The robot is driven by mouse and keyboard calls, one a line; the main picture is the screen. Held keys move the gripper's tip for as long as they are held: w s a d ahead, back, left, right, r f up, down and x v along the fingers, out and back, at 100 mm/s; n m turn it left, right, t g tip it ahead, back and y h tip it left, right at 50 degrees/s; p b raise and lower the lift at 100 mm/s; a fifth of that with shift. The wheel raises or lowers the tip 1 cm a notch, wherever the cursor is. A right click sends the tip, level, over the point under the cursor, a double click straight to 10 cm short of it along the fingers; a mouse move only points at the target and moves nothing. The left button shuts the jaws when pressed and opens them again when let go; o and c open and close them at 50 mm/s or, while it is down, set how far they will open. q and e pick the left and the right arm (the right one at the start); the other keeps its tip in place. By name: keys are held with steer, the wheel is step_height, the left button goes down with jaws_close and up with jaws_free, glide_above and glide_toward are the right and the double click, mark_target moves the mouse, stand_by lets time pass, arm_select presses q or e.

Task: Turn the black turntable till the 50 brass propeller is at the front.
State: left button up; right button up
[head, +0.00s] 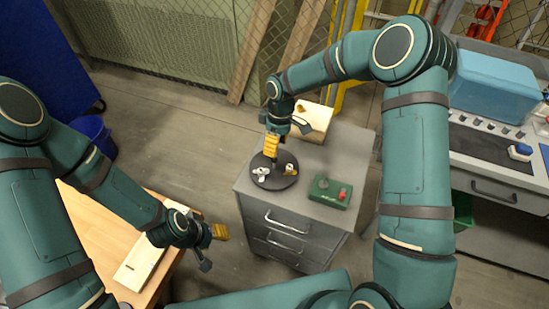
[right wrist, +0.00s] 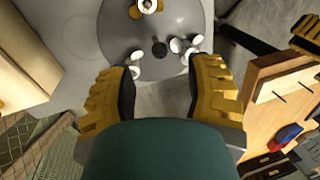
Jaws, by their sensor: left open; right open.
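The black turntable (head: 276,184) lies on the grey drawer cabinet. A white propeller (head: 261,172) sits on its left side and a brass-coloured one (head: 290,169) on its right. In the right wrist view the turntable (right wrist: 170,22) carries a brass-and-white piece (right wrist: 148,5) at the top edge, white propeller parts (right wrist: 184,48) and a dark centre knob (right wrist: 159,48). No numbers are legible. My right gripper (head: 271,150) is open over the turntable's back part, fingers pointing down. Contact cannot be told. My left gripper (head: 214,243) is open and empty beside the wooden table, away from the turntable.
The cabinet (head: 350,150) also carries a green box (head: 329,192) with a red part at front right and a cream block (head: 313,120) behind. A wooden table (head: 100,222) is at left. A workbench with a blue case (head: 497,85) is at right. Floor is clear left of the cabinet.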

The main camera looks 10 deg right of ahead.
mark_target(275, 158)
steer(key=shift+s+a+f+b, duration=0.1)
steer(key=shift+s+f, duration=0.05)
steer(key=shift+f, duration=0.75)
steer(key=shift+s+a+f+b, duration=0.1)
steer(key=shift+f, duration=0.8)
steer(key=shift+s+a+f+b, duration=0.1)
steer(key=shift+s+f, duration=0.05)
steer(key=shift+f, duration=0.75)
jaws_close()
